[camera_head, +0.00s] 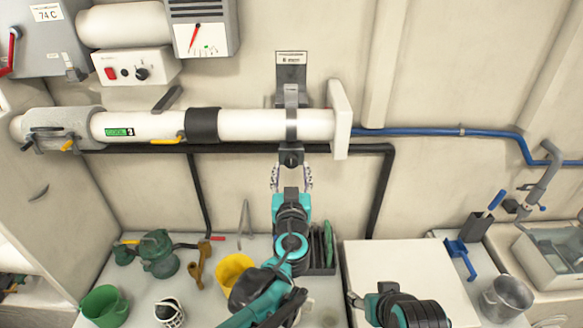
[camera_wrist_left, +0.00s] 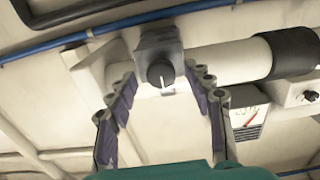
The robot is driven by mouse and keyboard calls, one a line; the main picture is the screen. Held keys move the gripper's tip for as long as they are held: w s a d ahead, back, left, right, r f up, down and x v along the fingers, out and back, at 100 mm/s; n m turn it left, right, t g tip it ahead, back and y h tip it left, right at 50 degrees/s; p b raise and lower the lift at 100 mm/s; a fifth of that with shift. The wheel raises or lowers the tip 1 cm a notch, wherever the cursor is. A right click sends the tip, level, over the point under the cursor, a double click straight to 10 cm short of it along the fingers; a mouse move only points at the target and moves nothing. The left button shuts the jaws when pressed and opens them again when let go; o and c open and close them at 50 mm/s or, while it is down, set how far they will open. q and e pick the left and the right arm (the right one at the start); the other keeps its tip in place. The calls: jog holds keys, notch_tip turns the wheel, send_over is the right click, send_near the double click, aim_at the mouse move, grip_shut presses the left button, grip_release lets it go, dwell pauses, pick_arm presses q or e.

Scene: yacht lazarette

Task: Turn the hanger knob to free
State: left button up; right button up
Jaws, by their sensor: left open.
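The hanger knob (camera_head: 291,160) is a dark round knob under the hanger clamp (camera_head: 291,115) that goes around the white pipe (camera_head: 262,125). In the left wrist view the knob (camera_wrist_left: 160,74) shows a pale pointer line and sits between the fingers, further out than the fingertips. My left gripper (camera_head: 291,182) is open, just below the knob and pointing up at it; its two fingers also show in the left wrist view (camera_wrist_left: 168,85). I see no contact with the knob. My right gripper (camera_head: 356,300) is low at the bottom of the head view, and its jaws are too small to judge.
A black pipe (camera_head: 372,149) runs behind the knob along the wall. A blue pipe (camera_head: 430,131) runs right from the white pipe's end plate (camera_head: 339,120). The bench below holds a green mug (camera_head: 104,306) and a yellow cup (camera_head: 234,270).

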pick_arm(q)
jog(key=s, duration=1)
jog(key=s+a+f+n+g+y+b, duration=0.1)
jog(key=s+a+f+g+y+b, duration=0.2)
jog(key=a+f, duration=0.6)
jog(key=s+a+f+n+g+y+b, duration=0.1)
jog(key=s+a+f+g+b, duration=0.3)
jog(key=a+f, duration=0.5)
jog(key=s+f+m+g+h+b, duration=0.2)
jog(key=s+f+g+h+b, duration=0.1)
jog(key=s+f, duration=0.5)
notch_tip(320, 180, down, 3)
jog(key=h+b, duration=0.1)
jog(key=b, duration=0.1)
jog(key=shift+s+r+g+b, duration=0.2)
jog(key=shift+g+b, duration=0.15)
jog(key=shift+g, duration=0.05)
